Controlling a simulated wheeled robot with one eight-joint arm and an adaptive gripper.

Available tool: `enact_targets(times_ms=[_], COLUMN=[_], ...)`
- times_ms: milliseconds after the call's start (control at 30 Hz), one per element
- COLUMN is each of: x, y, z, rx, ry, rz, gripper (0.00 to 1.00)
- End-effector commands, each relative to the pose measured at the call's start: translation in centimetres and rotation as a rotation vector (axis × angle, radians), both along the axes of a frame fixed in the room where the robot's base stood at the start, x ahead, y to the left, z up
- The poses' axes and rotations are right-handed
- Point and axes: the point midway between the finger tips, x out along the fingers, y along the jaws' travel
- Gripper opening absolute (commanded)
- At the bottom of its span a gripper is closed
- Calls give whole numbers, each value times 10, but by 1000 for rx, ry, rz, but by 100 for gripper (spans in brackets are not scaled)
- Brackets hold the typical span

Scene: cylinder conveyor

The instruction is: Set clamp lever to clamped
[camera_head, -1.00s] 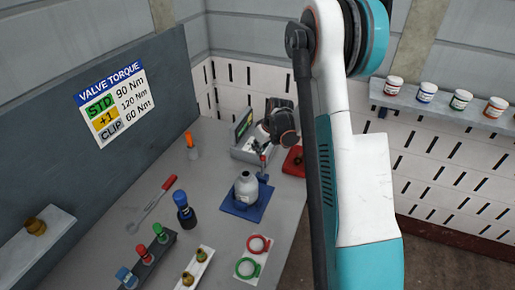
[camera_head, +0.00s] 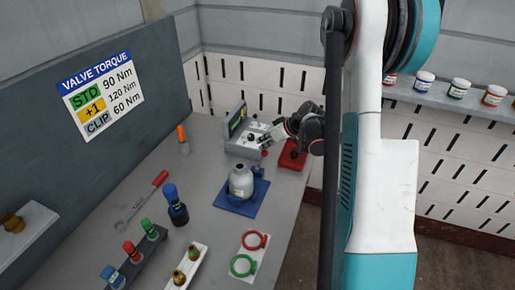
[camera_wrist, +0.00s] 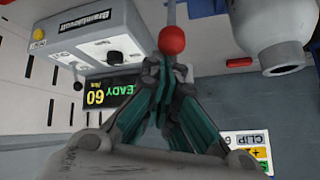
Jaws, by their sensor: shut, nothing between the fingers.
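The clamp lever's red ball knob (camera_wrist: 171,40) sits on a thin rod, right at the tips of my gripper (camera_wrist: 164,68) in the wrist view. My gripper is shut and empty; I cannot tell whether it touches the knob. The knob also shows small in the head view (camera_head: 264,154), just below my gripper (camera_head: 268,142). The clamp's blue base (camera_head: 232,207) carries a grey-white bottle-shaped cylinder (camera_head: 241,181), also in the wrist view at upper right (camera_wrist: 283,32). The lever's lower part is hard to make out in the head view.
A grey torque box (camera_wrist: 92,28) reading "READY 60 Nm" stands close to the gripper. A red block (camera_head: 292,160) lies right of the clamp. A sign (camera_head: 100,98) hangs left.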

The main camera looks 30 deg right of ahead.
Motion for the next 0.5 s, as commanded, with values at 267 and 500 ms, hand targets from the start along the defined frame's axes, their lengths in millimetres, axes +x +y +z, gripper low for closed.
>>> enact_targets(times_ms=[267, 500], x=[-27, -45], y=[-23, -35], z=[-20, -29], rx=[162, 244], ry=[-210, -314], rz=[-5, -1], gripper=[0, 0])
